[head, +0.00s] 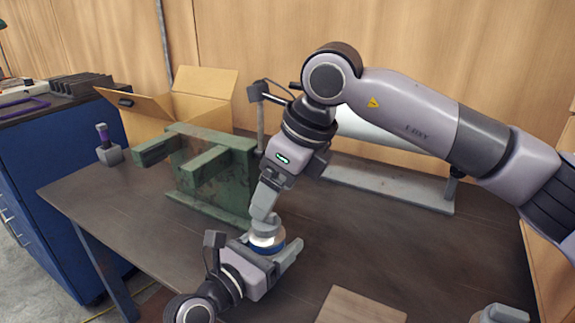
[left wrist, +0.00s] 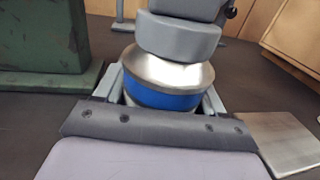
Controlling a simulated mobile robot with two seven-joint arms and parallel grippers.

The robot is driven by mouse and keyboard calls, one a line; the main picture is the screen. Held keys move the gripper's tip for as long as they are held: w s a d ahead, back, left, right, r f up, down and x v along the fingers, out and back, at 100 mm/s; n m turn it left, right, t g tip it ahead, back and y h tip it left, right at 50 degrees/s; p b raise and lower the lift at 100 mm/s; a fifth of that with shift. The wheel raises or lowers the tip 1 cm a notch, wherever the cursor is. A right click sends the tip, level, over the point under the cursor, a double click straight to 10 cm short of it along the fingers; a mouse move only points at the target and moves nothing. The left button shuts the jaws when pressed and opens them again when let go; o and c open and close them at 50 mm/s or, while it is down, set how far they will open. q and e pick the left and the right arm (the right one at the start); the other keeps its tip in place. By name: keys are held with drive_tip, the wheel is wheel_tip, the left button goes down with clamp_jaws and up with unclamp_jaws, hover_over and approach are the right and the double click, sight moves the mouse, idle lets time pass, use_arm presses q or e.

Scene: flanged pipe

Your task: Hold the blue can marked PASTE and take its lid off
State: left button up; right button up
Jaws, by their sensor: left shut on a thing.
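The blue can (head: 268,247) stands on the table with a silver metal lid on top. It also shows in the left wrist view as a blue band (left wrist: 165,98) under the shiny lid (left wrist: 165,72). Any marking on it is not readable. My left gripper (head: 262,256) is shut around the can's sides, low near the table. My right gripper (head: 264,222) comes down from above onto the lid. In the left wrist view its grey finger (left wrist: 178,38) overlaps the lid's top. The far finger is hidden, so its grip on the lid is unclear.
A green metal vise-like block (head: 212,170) stands left of the can. An open cardboard box (head: 200,95) is behind it. A wooden board (head: 358,306) lies at the front right. A pale pipe (head: 375,128) on a grey base is at the back.

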drive_tip(key=x, duration=0.5)
drive_tip(key=shift+w+a+f, duration=0.1)
drive_tip(key=shift+a+f, duration=0.05)
drive_tip(key=shift+f, duration=0.25)
drive_tip(key=shift+c, duration=0.4)
drive_tip(key=c, duration=1.1)
drive_tip(key=shift+o, duration=0.2)
drive_tip(key=shift+r, duration=0.25)
drive_tip(key=shift+r, duration=0.9)
drive_tip(key=shift+r, duration=2)
use_arm(q)
drive_tip(key=o, duration=1.6)
